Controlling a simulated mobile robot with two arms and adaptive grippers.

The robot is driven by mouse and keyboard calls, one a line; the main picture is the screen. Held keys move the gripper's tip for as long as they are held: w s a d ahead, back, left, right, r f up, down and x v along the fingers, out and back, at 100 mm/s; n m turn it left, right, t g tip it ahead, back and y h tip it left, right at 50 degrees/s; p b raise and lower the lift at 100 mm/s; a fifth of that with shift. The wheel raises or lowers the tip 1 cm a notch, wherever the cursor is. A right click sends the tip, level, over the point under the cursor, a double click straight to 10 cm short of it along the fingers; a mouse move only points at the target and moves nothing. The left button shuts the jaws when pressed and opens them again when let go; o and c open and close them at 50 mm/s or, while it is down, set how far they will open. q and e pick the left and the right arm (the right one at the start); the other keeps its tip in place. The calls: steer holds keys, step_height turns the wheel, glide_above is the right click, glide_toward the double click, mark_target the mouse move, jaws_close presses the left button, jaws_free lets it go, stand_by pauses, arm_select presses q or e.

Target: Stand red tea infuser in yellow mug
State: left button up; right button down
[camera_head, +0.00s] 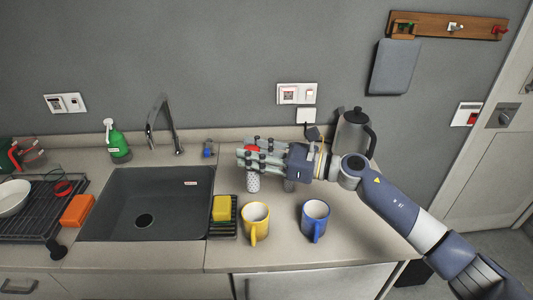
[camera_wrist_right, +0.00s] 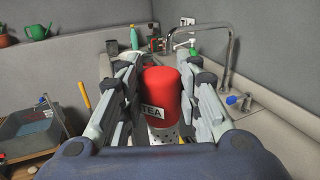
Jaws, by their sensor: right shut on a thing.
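The red tea infuser (camera_wrist_right: 163,93) has a red top with a TEA label and a perforated metal lower part. In the head view its perforated body (camera_head: 253,182) hangs below my right gripper (camera_head: 254,158), near the counter; I cannot tell if it touches. My right gripper is shut on its red top, with fingers on both sides in the wrist view (camera_wrist_right: 160,85). The yellow mug (camera_head: 255,219) stands upright on the counter, in front of the infuser, its opening facing up. My left gripper is not in view.
A blue mug (camera_head: 315,218) stands right of the yellow one. A yellow sponge (camera_head: 222,208) on a dark rack lies between the mug and the sink (camera_head: 147,204). A kettle (camera_head: 353,132) stands behind my right arm. The counter's right front is clear.

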mark_target(257, 175)
steer(key=shift+s+d+r+g, duration=0.1)
steer(key=shift+s+d+g, duration=0.15)
steer(key=shift+s, duration=0.45)
steer(key=shift+w+a+f+b, duration=0.15)
steer(key=shift+f+b, duration=0.3)
steer(key=shift+f, duration=0.35)
steer(key=shift+f+b, duration=1)
steer(key=shift+f, duration=1.3)
step_height(257, 175, down, 7)
steer(key=b, duration=0.7)
steer(key=shift+b, duration=0.4)
steer(key=c, duration=1.1)
jaws_free()
